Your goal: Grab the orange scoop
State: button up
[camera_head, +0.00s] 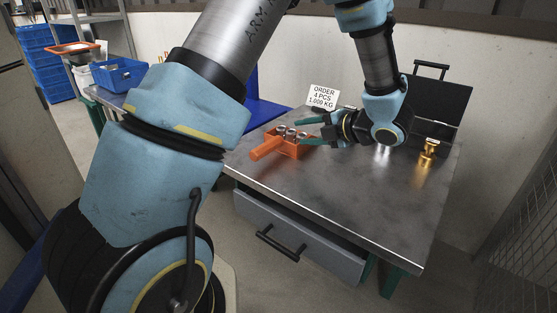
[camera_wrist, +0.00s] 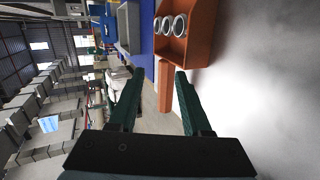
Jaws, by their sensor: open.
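The orange scoop (camera_head: 296,149) lies on the metal table, its handle (camera_head: 267,148) pointing to the left and toward the near edge. Several metal ring castings sit in its pan. In the wrist view the scoop pan (camera_wrist: 201,40) is at the top, and its handle (camera_wrist: 164,87) extends down toward the space between my fingertips. My gripper (camera_head: 314,134) is open with green fingers, close to the scoop on its right side. In the wrist view my gripper (camera_wrist: 158,73) shows nothing held between its fingers. I cannot tell whether a finger touches the scoop.
A white order sign (camera_head: 323,97) stands behind the scoop. A brass weight (camera_head: 429,150) and an open black case (camera_head: 437,104) are at the table's right. The table's front surface (camera_head: 350,205) is clear. A grey drawer (camera_head: 290,232) sits under the front edge.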

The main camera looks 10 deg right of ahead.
aim_at(279, 143)
jog(key=shift+s+a+f+n+y+b, duration=0.2)
jog(key=shift+s+f+n+y, duration=0.15)
jog(key=shift+s+f, duration=0.2)
jog(key=shift+s+a+f+n+y+b, duration=0.15)
jog(key=shift+s+f+n+y+b, duration=0.05)
jog(key=shift+s+f+n+y, duration=0.25)
jog(key=b+x, duration=0.1)
jog(key=x, duration=0.9)
jog(key=shift+a+f, duration=0.15)
jog(key=shift+a, duration=0.15)
jog(key=shift+c, duration=0.3)
grip_shut()
